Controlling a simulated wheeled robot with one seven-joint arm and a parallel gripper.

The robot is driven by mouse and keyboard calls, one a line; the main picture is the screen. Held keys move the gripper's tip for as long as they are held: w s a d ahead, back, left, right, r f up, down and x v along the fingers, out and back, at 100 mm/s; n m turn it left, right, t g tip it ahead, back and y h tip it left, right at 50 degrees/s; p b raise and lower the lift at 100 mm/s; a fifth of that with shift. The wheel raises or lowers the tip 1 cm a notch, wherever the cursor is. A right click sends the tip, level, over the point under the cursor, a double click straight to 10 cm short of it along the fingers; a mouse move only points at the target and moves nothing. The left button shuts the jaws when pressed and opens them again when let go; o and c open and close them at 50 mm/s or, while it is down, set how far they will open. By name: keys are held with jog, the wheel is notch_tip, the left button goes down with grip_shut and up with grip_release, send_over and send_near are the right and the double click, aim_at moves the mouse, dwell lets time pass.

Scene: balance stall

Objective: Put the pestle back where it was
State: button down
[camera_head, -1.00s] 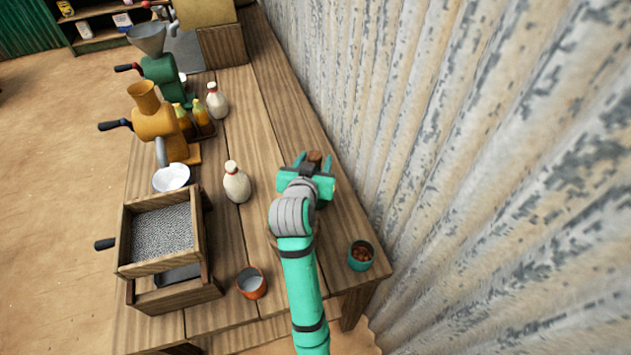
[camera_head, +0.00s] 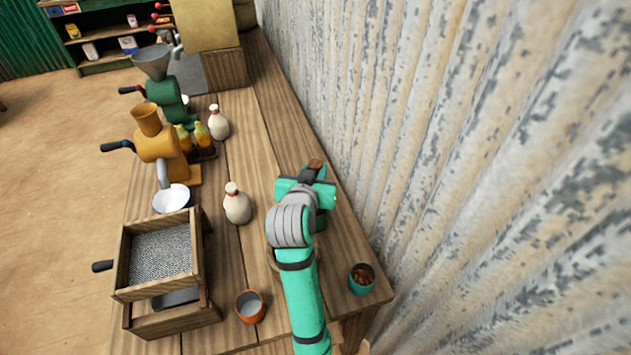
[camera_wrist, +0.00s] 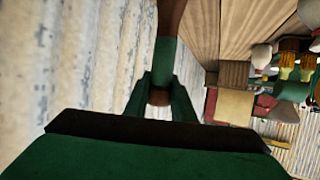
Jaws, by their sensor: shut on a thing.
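The pestle is brown with a teal band; its brown end (camera_head: 315,164) shows at the far side of my gripper (camera_head: 312,174) in the head view. In the wrist view, my gripper (camera_wrist: 160,97) is shut on the pestle (camera_wrist: 171,20), which runs from between the fingers to the top edge. The wrist and hand hide most of the pestle in the head view. A dark teal shape (camera_head: 321,222) shows just below the hand; I cannot tell what it is. A rounded brown edge (camera_head: 273,262) shows beside my forearm, mostly hidden.
The wooden table (camera_head: 250,150) meets a corrugated wall (camera_head: 450,150) on the right. A teal cup with brown contents (camera_head: 361,279) stands near the front right. An orange cup (camera_head: 250,307), a sieve box (camera_head: 160,255), a pale sack (camera_head: 237,204) and grinders (camera_head: 157,140) stand left.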

aim_at(315, 163)
notch_tip(315, 163, up, 5)
jog(key=shift+f, duration=0.2)
jog(key=shift+n+y, duration=0.6)
jog(key=shift+y, duration=0.1)
jog(key=shift+f, duration=4.8)
jog(key=c, duration=1.4)
grip_release()
jog(key=d+v, duration=0.1)
jog(key=v, duration=0.9)
jog(key=shift+s+a+r, duration=0.15)
jog(key=shift+s+a, duration=0.2)
jog(key=shift+a, duration=0.15)
